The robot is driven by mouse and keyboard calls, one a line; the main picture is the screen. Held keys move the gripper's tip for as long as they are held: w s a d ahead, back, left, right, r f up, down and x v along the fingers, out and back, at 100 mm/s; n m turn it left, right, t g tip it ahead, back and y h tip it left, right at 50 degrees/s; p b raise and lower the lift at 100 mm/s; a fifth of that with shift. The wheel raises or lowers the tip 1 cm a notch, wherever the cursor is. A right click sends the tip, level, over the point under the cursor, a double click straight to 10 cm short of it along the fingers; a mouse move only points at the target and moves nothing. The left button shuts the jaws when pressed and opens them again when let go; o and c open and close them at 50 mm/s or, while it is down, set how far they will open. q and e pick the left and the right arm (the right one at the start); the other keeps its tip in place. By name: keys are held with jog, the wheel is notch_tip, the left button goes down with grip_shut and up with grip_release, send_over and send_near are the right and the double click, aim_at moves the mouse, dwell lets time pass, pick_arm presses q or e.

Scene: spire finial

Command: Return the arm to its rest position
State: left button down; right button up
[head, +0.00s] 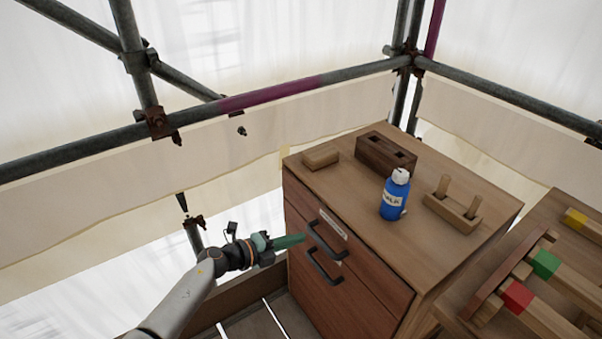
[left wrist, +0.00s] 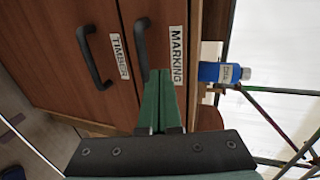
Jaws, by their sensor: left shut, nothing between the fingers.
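My left gripper (head: 300,239) is shut and empty beside the front of a wooden drawer cabinet (head: 302,185). In the left wrist view its green fingers (left wrist: 162,100) are together, pointing at the cabinet front. The upper drawer handle (head: 325,240) is close to the fingertips in the head view; I cannot tell if they touch. The lower drawer handle (head: 323,272) is below it. In the left wrist view the drawer labels read MARKING (left wrist: 177,55) and TIMBER (left wrist: 119,56). Both drawers look shut. My right gripper is not in view.
On the cabinet top stand a blue bottle (head: 392,204), a dark block with holes (head: 386,155), a small wooden block (head: 320,159) and a two-peg stand (head: 455,206). A rack with coloured-ended bars (head: 540,300) is at right. Scaffold tubes (head: 300,87) cross behind.

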pick_arm(q)
jog(key=s+a+f+n+y+p, duration=0.1)
jog(key=s+a+n+y+p, duration=0.1)
jog(key=s+a+n, duration=0.3)
jog(key=s+a+f+n+y+p, duration=0.2)
jog(key=s+a+n+y, duration=0.2)
jog(key=s+n, duration=0.9)
jog(key=s+a+f+n+t+y+p, duration=0.1)
jog(key=s+a+f+n+y+p, duration=0.1)
jog(key=s+a+n, duration=0.4)
jog(key=s+n+y, duration=0.1)
jog(key=s+n, duration=0.2)
jog(key=s, duration=0.3)
jog(key=shift+s+f+y, duration=0.2)
jog(key=shift+y, duration=0.2)
